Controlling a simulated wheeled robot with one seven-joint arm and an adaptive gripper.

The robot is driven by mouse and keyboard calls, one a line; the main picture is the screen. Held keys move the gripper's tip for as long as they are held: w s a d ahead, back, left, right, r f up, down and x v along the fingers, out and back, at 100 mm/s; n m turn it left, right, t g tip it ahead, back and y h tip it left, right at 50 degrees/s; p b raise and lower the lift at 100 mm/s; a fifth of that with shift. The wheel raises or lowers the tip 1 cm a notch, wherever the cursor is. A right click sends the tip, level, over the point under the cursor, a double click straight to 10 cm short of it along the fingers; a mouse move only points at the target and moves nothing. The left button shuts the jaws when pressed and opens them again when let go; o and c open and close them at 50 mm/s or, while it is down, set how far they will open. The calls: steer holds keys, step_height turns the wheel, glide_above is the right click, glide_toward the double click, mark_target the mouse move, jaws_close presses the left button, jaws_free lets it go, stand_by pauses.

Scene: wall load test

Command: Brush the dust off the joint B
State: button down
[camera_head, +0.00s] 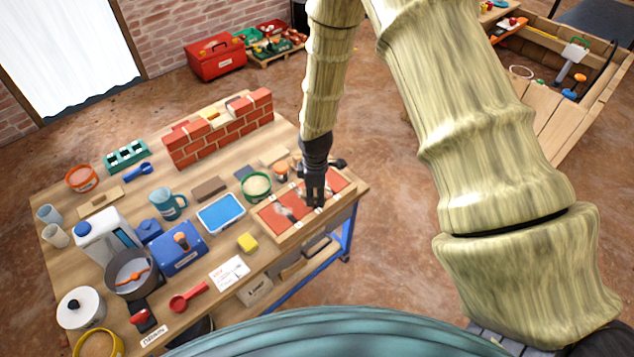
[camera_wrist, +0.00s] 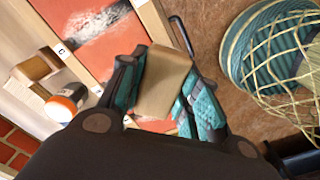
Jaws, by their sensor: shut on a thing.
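A wooden frame (camera_head: 268,238) at the table's right end holds red panels with pale seams. Whitish dust lies on its left part (camera_head: 283,212) and shows as a white smear (camera_wrist: 100,20) in the wrist view. A small label (camera_wrist: 62,49) there seems to read C; I cannot make out which joint is B. My gripper (camera_head: 315,203) is over the right part of the frame. In the wrist view its teal fingers (camera_wrist: 160,92) are shut on a tan block (camera_wrist: 163,80), perhaps the brush's wooden body. Bristles are hidden, and contact with the panel is unclear.
A green-rimmed tub (camera_head: 256,187) and an orange-and-white jar (camera_wrist: 66,101) stand close beside the frame. A small brick wall (camera_head: 218,130) stands at the back. Floor is open right of the table.

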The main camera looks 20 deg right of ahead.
steer(key=shift+d+r+p, duration=0.1)
steer(key=shift+r+p, duration=1.05)
steer(key=shift+r, duration=0.8)
